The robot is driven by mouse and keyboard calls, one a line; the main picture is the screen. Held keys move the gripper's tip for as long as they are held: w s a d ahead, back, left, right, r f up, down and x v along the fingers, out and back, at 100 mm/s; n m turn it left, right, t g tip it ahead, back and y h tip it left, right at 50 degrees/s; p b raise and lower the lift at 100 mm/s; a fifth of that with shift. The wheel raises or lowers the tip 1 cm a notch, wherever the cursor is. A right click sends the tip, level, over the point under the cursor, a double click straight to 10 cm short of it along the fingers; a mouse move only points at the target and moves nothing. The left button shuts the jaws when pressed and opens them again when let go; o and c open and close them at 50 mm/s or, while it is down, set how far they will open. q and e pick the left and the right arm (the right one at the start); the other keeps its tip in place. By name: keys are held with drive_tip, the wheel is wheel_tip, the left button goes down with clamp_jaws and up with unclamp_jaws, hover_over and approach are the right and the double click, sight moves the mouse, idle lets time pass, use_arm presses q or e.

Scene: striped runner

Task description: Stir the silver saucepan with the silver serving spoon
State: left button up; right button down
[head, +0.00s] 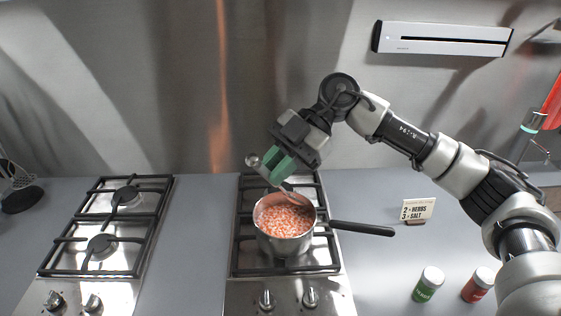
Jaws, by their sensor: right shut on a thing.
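The silver saucepan (284,250) sits on the right-hand stove, full of small orange-red pieces, its black handle pointing right. My right gripper (275,167), with green fingers, is above the pan's back rim and is shut on the silver serving spoon (253,160). The spoon slants down to the right, its upper end sticking out left of the fingers. Its lower part reaches the pan's back rim; I cannot tell how deep its tip is in the food. My left gripper is not in view.
On the right counter are a small sign (417,212) reading herbs and salt, a green jar (428,284) and a red jar (478,285). A white unit (442,39) hangs on the back wall. Counter between the stoves is clear.

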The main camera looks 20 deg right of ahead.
use_arm(q)
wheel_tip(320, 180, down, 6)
drive_tip(key=b, duration=0.5)
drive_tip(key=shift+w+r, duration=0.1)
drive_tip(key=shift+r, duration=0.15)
use_arm(e)
wheel_tip(320, 180, down, 11)
drive_tip(key=w+d, duration=0.2)
drive_tip(key=shift+d, duration=0.2)
drive_tip(key=shift+w, duration=0.1)
